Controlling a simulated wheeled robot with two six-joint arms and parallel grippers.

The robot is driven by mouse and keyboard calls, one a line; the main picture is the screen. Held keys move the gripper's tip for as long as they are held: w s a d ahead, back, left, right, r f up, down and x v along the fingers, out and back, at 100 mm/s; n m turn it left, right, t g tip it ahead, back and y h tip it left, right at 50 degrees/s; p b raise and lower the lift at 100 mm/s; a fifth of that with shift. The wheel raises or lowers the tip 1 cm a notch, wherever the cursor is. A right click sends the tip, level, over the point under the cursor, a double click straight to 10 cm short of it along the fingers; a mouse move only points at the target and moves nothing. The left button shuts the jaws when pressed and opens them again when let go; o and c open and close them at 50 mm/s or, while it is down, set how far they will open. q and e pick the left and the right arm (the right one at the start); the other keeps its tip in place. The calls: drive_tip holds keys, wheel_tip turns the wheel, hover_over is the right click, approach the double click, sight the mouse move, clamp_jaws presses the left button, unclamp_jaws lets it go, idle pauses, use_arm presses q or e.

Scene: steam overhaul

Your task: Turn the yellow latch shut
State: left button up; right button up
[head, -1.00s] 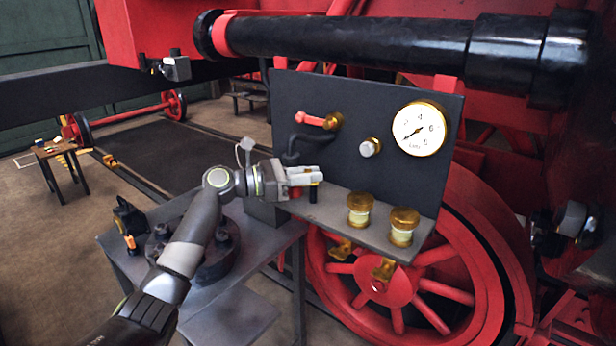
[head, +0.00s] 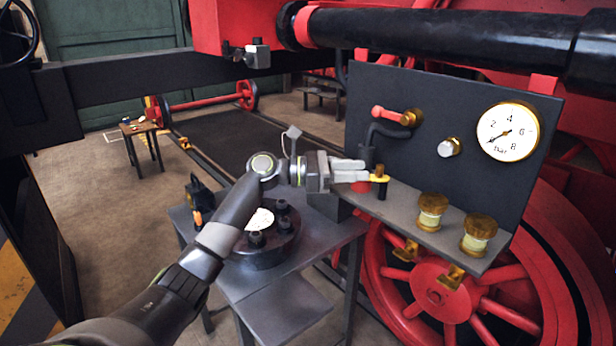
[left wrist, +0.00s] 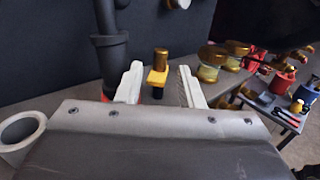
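The yellow latch (head: 379,178) has a brass knob on top and sits on a dark post at the left end of the grey shelf (head: 400,203). In the left wrist view the latch (left wrist: 157,79) shows in the gap between my two pale fingers, apart from both and a little beyond them. My left gripper (head: 364,171) is open and empty just left of the latch. It also shows in the left wrist view (left wrist: 161,88). How the latch is seated is too small to tell. My right gripper is not in view.
Behind the shelf stands a dark panel (head: 440,110) with a pressure gauge (head: 508,131), a red-handled valve (head: 392,115) and a black pipe (head: 372,140). Two brass-capped cups (head: 431,211) stand to the right. A grey stand (head: 262,290) is below my arm.

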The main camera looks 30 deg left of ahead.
use_arm(q)
drive_tip(key=b+v, duration=0.3)
drive_tip(key=v, duration=0.8)
drive_tip(key=shift+s+a, duration=0.2)
drive_tip(key=shift+a, duration=0.1)
